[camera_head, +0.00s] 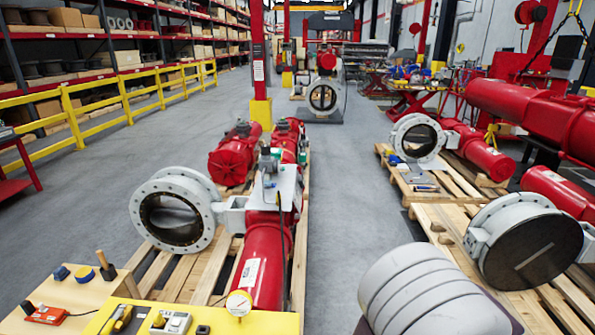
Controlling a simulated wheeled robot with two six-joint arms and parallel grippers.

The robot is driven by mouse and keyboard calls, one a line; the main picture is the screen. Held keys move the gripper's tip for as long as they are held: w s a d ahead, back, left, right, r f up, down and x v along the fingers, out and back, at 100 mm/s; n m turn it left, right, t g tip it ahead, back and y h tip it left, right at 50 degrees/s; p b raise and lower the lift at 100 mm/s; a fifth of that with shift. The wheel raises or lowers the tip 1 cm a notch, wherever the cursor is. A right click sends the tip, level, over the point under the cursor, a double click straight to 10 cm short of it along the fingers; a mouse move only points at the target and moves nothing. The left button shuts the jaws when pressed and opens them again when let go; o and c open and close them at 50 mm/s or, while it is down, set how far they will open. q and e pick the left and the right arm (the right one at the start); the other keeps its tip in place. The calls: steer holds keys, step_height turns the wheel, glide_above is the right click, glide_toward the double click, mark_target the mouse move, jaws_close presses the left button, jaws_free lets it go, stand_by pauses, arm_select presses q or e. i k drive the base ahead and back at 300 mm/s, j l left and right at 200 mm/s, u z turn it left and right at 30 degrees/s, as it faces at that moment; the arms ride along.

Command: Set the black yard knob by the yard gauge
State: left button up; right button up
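A round white-faced gauge (239,303) with a yellow rim stands at the right part of the yellow tabletop (270,323), at the bottom of the head view. A small dark knob-like piece (202,329) lies on the same tabletop just left of the gauge, apart from it and partly cut by the frame's lower edge. I cannot tell for sure that it is the black yard knob. A grey box with a round white dial (174,323) and a black-and-yellow tool (122,319) lie further left. Neither of my grippers shows in this view.
A red valve actuator (265,255) on a pallet stands behind the yellow tabletop. A grey ribbed object (425,290) is at the lower right.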

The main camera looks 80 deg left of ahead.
mark_target(265, 148)
steer(key=i+j+u, duration=0.2)
steer(key=i+u, duration=0.7)
steer(key=i+l+u, duration=0.15)
steer(key=i+u, duration=0.3)
steer(key=i+l+u, duration=0.3)
steer(key=i+u, duration=0.15)
steer(key=i+j+u, duration=0.2)
steer(key=i+u, duration=0.2)
steer(key=i+j+u, duration=0.15)
steer(key=i+u, duration=0.15)
steer(key=u, duration=0.15)
steer(key=i+u, duration=0.4)
steer(key=i+l+u, duration=0.15)
steer(key=i+u, duration=0.25)
steer(key=i+l+u, duration=0.25)
steer(key=u, duration=0.2)
